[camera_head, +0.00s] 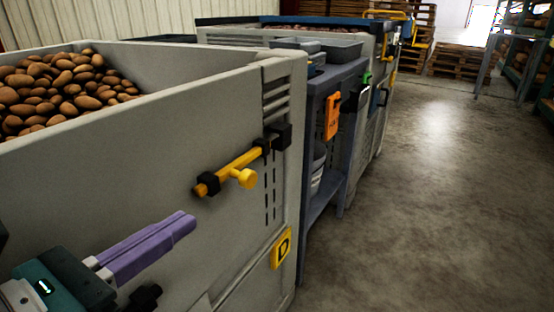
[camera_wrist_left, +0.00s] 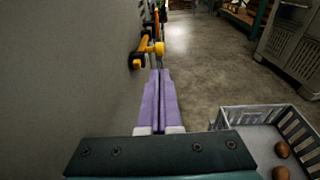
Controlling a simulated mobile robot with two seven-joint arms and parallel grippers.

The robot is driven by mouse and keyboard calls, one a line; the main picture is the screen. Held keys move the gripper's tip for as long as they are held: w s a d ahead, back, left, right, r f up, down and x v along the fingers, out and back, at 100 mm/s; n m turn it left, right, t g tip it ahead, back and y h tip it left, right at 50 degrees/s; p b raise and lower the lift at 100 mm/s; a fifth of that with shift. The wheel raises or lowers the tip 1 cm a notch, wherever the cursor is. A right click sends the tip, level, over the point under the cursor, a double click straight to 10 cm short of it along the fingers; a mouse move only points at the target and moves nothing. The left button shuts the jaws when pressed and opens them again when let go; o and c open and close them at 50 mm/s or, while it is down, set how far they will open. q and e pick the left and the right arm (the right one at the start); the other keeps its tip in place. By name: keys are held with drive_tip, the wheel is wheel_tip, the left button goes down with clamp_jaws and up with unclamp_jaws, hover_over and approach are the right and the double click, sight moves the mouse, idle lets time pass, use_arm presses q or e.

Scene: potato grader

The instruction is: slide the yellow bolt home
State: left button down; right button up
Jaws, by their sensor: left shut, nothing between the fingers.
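The yellow bolt (camera_head: 228,173) is a bar with a round knob (camera_head: 245,178), mounted on the side of the grey potato bin (camera_head: 150,150). Its left end sits in a black bracket (camera_head: 207,184); its right end reaches black brackets near the bin's corner. My left gripper (camera_head: 188,222) has purple fingers, shut and empty, below and to the left of the bolt and apart from it. In the left wrist view the bolt (camera_wrist_left: 145,50) lies ahead of the fingertips (camera_wrist_left: 160,72), slightly to the left. My right gripper is not in view.
Potatoes (camera_head: 60,90) fill the bin. A yellow D plate (camera_head: 281,249) is low on its corner. A slatted crate (camera_wrist_left: 265,118) holding potatoes is at lower right in the wrist view. The floor (camera_head: 430,210) at right is clear.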

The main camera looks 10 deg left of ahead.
sight(243, 183)
use_arm(q)
drive_tip(key=b+x, duration=0.1)
drive_tip(key=x, duration=0.8)
drive_tip(key=shift+w+d, duration=0.1)
drive_tip(key=shift+w, duration=0.45)
